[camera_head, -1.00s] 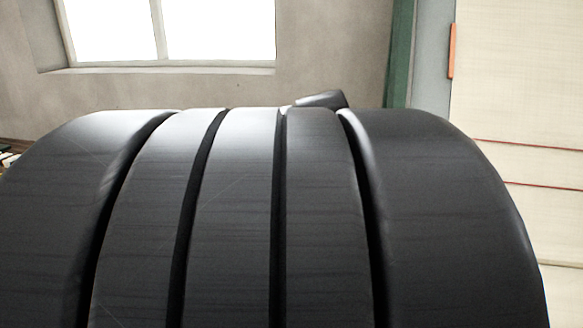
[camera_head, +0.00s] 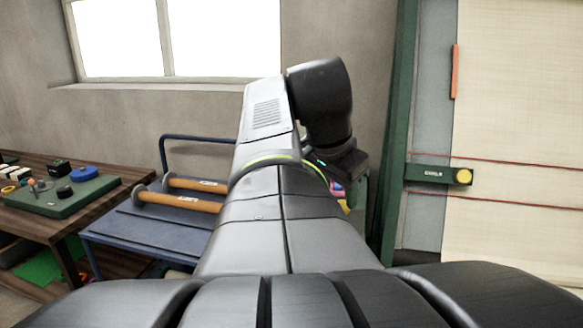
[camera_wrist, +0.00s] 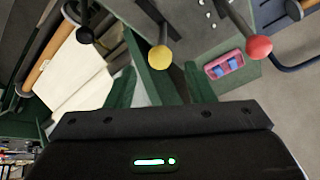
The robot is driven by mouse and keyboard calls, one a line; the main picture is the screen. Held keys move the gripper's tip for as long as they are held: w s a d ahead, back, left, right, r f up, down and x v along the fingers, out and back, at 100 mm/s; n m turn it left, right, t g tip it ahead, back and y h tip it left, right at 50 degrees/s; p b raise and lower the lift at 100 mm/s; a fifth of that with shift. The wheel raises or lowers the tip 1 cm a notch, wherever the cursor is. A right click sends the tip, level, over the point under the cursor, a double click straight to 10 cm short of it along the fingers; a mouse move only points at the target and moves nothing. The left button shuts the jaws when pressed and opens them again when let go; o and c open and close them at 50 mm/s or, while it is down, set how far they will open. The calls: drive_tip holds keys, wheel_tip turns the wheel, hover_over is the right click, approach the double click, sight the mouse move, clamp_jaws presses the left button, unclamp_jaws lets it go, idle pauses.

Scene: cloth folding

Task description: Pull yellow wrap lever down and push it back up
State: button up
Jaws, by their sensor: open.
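In the wrist view, the yellow ball knob (camera_wrist: 159,58) tops a dark lever rod that runs up toward the top edge. My gripper (camera_wrist: 159,70) is open, with a dark body along the bottom and two dark green fingers apart. The yellow knob appears between and just beyond the fingertips; I cannot tell the gap in depth or any contact. In the head view my arm hides the gripper and most of the lever area. A small yellow patch (camera_head: 343,206) shows beside my arm; I cannot tell if it is the same knob.
A red knob lever (camera_wrist: 259,47) and black knob lever (camera_wrist: 85,35) flank the yellow one. A pink tray (camera_wrist: 224,65) lies to the right. A blue cart (camera_head: 150,227) with orange rollers and a wooden bench (camera_head: 25,218) stand left; a green frame (camera_head: 397,130) stands right.

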drive_tip(key=v, duration=0.4)
drive_tip(key=shift+s+r, duration=0.1)
drive_tip(key=shift+r, duration=0.05)
drive_tip(key=b+x, duration=0.1)
drive_tip(key=x, duration=1.3)
drive_tip(key=shift+r, duration=0.1)
